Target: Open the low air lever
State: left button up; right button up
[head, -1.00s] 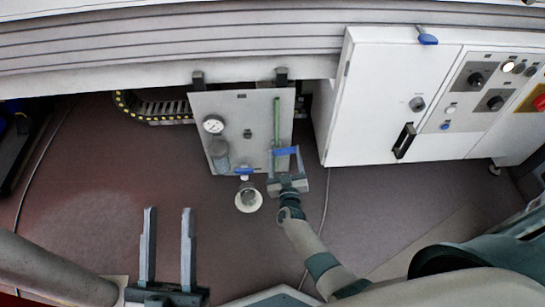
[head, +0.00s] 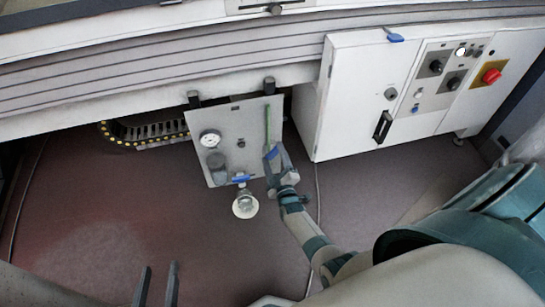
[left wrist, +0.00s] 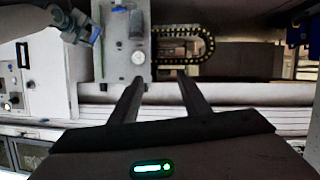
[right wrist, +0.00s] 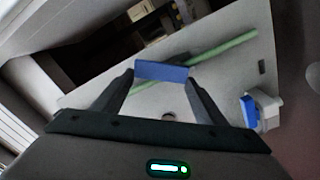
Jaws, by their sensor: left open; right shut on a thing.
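A pale panel (head: 222,132) hangs below the machine's long beam, with a green pipe (head: 268,122) down its right side. My right gripper (head: 274,158) is shut on a blue lever (head: 272,153) at the pipe's lower part. In the right wrist view the lever (right wrist: 162,71) spans between the fingertips, slanted slightly to the green pipe (right wrist: 225,48). A second blue lever (head: 241,178) sits at the panel's bottom edge, on a pale fitting; it also shows in the right wrist view (right wrist: 248,110). My left gripper (head: 159,270) is open and empty, low in the head view.
A round gauge (head: 210,139) and a grey bowl (head: 217,162) are on the panel's left. A white cup (head: 245,205) stands below it. A cable chain (head: 145,132) lies behind at left. A white cabinet (head: 355,95) stands to the right.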

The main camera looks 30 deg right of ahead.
pick_arm(q)
jog(key=shift+w+d+r+t+b, duration=0.15)
jog(key=shift+r+t+b, duration=0.1)
jog(key=shift+r, duration=0.2)
jog(key=shift+w+d+r+t+b, duration=0.15)
jog(key=shift+r+t, duration=0.1)
jog(key=shift+r, duration=0.2)
pick_arm(e)
jog(key=shift+w+a+f+n, duration=0.1)
jog(key=shift+a+n, duration=0.2)
jog(key=shift+n, duration=0.95)
jog(key=shift+w+a+n, duration=0.1)
jog(key=shift+a+n, duration=0.25)
jog(key=shift+n, duration=0.85)
jog(key=shift+w+a+f+n, duration=0.1)
jog(key=shift+a+n, duration=0.2)
jog(key=shift+n, duration=0.95)
jog(key=o, duration=1.5)
jog(key=shift+s, duration=0.1)
